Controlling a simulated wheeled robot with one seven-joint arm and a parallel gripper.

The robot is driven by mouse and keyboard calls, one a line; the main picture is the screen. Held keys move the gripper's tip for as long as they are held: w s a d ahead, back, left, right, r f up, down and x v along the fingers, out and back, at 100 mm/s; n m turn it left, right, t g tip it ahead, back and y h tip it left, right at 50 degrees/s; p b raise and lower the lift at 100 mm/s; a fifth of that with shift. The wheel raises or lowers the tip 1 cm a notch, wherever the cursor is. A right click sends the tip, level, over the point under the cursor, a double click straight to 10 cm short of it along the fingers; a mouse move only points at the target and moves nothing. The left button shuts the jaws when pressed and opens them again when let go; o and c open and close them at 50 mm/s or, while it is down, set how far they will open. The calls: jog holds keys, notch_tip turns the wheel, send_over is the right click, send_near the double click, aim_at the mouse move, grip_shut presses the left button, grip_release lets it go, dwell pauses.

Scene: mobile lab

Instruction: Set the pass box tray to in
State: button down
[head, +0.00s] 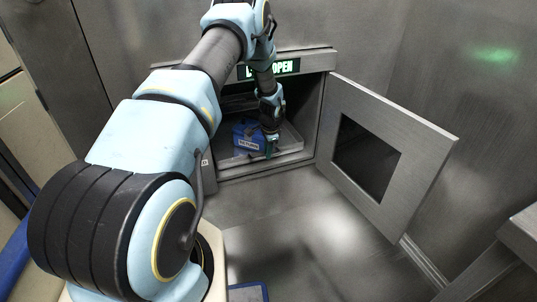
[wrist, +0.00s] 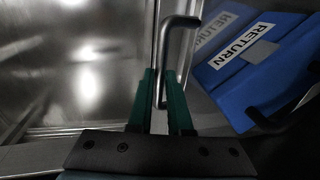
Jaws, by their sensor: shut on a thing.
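The pass box (head: 322,110) is set in the metal wall with its door swung open to the right. Its grey tray (head: 292,143) lies inside, near the opening. A blue case (head: 246,130) labelled RETURN sits on the tray; it also shows at the right of the wrist view (wrist: 262,70). My gripper (head: 271,146) reaches to the front of the tray. In the wrist view its green fingers (wrist: 161,90) are shut on a bent metal tray handle (wrist: 168,55). My arm hides part of the box interior.
The open door (head: 405,120), with a dark window, stands right of the opening. Bare metal floor (head: 320,225) lies in front. A metal ledge (head: 520,225) is at the far right.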

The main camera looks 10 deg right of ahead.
jog(key=c, duration=0.8)
grip_release()
jog(key=shift+c, duration=0.2)
notch_tip(320, 180, up, 10)
jog(key=s, duration=0.2)
jog(key=shift+d+r+p, duration=0.2)
jog(key=shift+r+p, duration=0.05)
jog(key=shift+p, duration=0.15)
